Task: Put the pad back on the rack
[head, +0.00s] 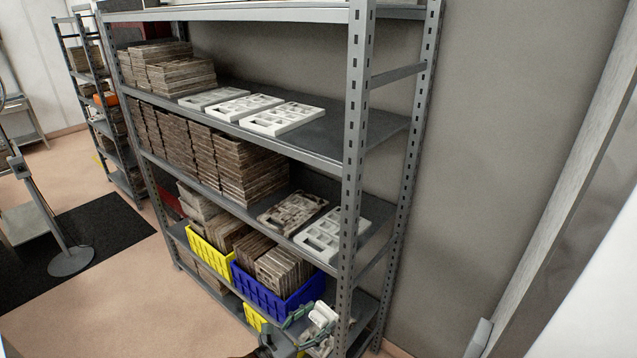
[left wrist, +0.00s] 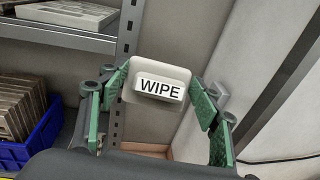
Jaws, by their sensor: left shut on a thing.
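The pad (left wrist: 160,72) is a white block with a raised face marked WIPE. It sits between the green-lined fingers of my left gripper (left wrist: 158,90), which is shut on it. In the head view my left gripper (head: 306,322) is low in the middle, with the white pad (head: 322,314) at its tips, in front of the rack's near post. The grey metal rack (head: 355,130) fills the middle of the head view, with several shelves. My right gripper is not in view.
White moulds (head: 282,117) lie on the upper shelf, with bare shelf (head: 345,128) to their right. Stacked brown moulds (head: 235,165) fill much of the shelf below. A blue crate (head: 278,298) and a yellow crate (head: 210,256) stand lower. A grey wall (head: 500,150) is at right.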

